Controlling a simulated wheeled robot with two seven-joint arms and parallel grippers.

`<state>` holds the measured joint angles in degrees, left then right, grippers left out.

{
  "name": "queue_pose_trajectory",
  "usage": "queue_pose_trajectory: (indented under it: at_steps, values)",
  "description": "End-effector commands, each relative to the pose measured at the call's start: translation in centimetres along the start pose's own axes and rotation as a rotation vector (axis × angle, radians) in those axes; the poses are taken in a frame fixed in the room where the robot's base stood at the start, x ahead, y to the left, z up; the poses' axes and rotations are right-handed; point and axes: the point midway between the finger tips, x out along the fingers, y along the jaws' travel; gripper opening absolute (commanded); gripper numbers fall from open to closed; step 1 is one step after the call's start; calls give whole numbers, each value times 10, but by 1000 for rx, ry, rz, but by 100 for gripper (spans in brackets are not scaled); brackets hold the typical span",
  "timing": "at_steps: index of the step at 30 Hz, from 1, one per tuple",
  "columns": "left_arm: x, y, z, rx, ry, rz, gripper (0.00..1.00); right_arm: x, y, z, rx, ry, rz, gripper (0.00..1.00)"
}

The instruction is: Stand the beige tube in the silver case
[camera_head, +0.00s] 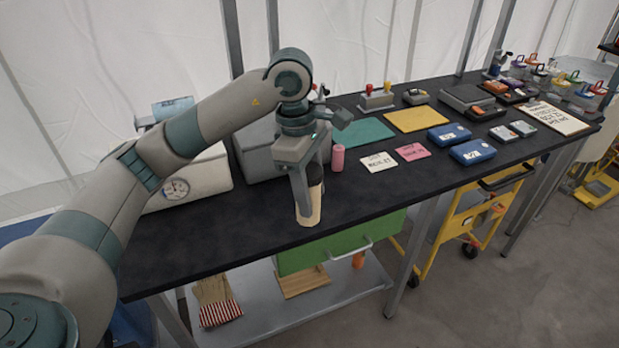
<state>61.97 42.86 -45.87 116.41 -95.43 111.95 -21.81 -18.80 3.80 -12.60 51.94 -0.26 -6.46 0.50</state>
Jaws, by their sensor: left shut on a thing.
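A grey box (254,152), which looks like the silver case, stands behind and to the left of the tube. My left arm and gripper hide much of it, and its inside cannot be seen. My right gripper is not in view.
A pink cylinder (338,157) stands close to the right of the gripper. White (378,162) and pink (412,152) cards and blue boxes (472,152) lie farther right. A pale case with a gauge (188,188) is at left. The table's front left (215,243) is clear.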

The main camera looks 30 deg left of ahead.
Motion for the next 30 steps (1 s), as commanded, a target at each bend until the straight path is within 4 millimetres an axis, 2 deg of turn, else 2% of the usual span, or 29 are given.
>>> queue_pose_trajectory:
  at_steps: [21,25,30]
  values:
    - [61,-60,10,1227,1,-186,17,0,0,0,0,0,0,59]
    - [70,-70,10,1414,1,-214,17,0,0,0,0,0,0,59]
    - [76,-78,10,1565,0,-237,17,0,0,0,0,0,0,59]
